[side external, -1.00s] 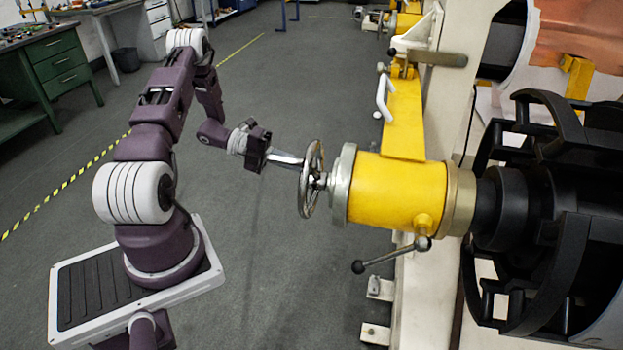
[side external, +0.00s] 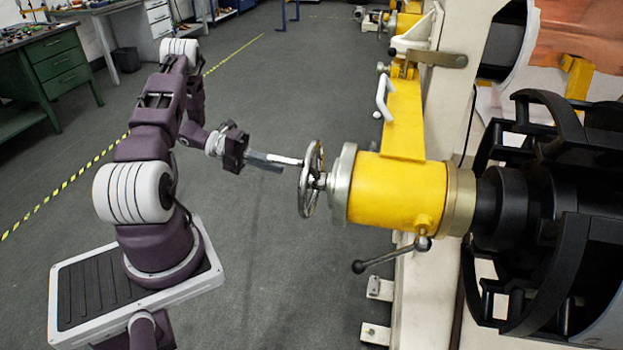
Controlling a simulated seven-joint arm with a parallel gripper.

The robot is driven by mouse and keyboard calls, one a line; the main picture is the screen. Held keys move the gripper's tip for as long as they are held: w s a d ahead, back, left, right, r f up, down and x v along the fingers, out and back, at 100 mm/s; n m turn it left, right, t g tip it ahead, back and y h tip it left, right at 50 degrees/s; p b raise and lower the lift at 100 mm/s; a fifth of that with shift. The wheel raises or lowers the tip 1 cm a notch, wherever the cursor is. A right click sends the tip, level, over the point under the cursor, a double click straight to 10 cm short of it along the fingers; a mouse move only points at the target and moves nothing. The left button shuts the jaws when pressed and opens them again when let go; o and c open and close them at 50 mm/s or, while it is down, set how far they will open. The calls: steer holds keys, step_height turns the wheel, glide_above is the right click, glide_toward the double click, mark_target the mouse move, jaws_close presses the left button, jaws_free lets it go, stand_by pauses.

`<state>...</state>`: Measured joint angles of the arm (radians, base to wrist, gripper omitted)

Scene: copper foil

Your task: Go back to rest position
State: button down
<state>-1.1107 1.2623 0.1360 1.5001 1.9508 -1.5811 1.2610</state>
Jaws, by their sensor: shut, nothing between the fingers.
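My gripper (side external: 284,161) is at the end of my purple arm, in the middle of the side external view. Its fingers are shut and point right, toward the metal handwheel (side external: 311,179). The fingertips are close to the wheel's left rim; I cannot tell whether they touch it. The handwheel sits on the left end of a yellow cylinder (side external: 396,190) of the machine. My arm is bent, with its upper part raised over its base.
A lever with a black knob (side external: 392,255) hangs under the yellow cylinder. A black spoked drum (side external: 545,215) stands at right. Green drawers (side external: 50,65) stand at the far left. The grey floor (side external: 270,270) between my base and the machine is clear.

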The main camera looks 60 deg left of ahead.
steer(key=v, duration=0.3)
steer(key=shift+f, duration=0.35)
